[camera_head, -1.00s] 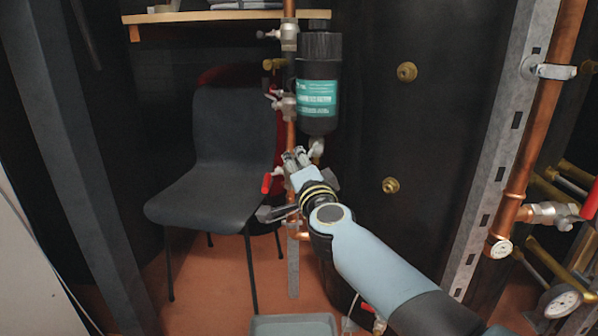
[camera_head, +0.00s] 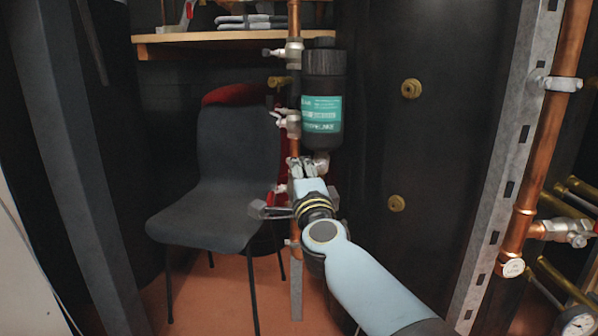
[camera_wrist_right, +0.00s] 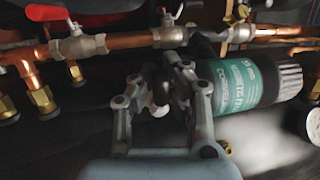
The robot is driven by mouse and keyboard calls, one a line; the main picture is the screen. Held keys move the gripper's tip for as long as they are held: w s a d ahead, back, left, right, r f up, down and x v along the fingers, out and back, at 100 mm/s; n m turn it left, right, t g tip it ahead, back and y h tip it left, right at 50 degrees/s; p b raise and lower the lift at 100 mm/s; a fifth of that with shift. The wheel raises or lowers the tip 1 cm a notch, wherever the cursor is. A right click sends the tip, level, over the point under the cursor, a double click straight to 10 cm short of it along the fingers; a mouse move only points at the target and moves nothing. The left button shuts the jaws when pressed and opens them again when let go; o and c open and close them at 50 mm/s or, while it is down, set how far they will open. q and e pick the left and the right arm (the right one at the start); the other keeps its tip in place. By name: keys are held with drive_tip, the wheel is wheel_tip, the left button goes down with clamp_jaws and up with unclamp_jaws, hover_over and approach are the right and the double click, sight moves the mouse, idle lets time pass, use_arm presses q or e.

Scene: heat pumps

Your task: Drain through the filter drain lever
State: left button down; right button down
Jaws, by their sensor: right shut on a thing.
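The black filter (camera_head: 322,110) with a teal label hangs beside the vertical copper pipe. A silver drain fitting (camera_head: 321,160) sits at its bottom end. My right gripper (camera_head: 305,168) is at this fitting, just left of and below it. In the right wrist view the filter (camera_wrist_right: 245,84) points right, and the gripper fingers (camera_wrist_right: 155,82) are closed at its drain end. The filter drain lever is mostly hidden between the fingers. A small silver part (camera_wrist_right: 159,109) shows between them. My left gripper is out of view.
A red-handled valve (camera_wrist_right: 75,42) sits on the copper pipe near the gripper. A dark chair (camera_head: 225,190) stands to the left, under a wooden shelf (camera_head: 220,40). A metal strut (camera_head: 500,190) and another copper pipe (camera_head: 545,120) stand to the right.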

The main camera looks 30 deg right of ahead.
drive_tip(key=shift+r, duration=0.1)
drive_tip(key=c, duration=1.3)
unclamp_jaws()
drive_tip(key=shift+o, duration=0.2)
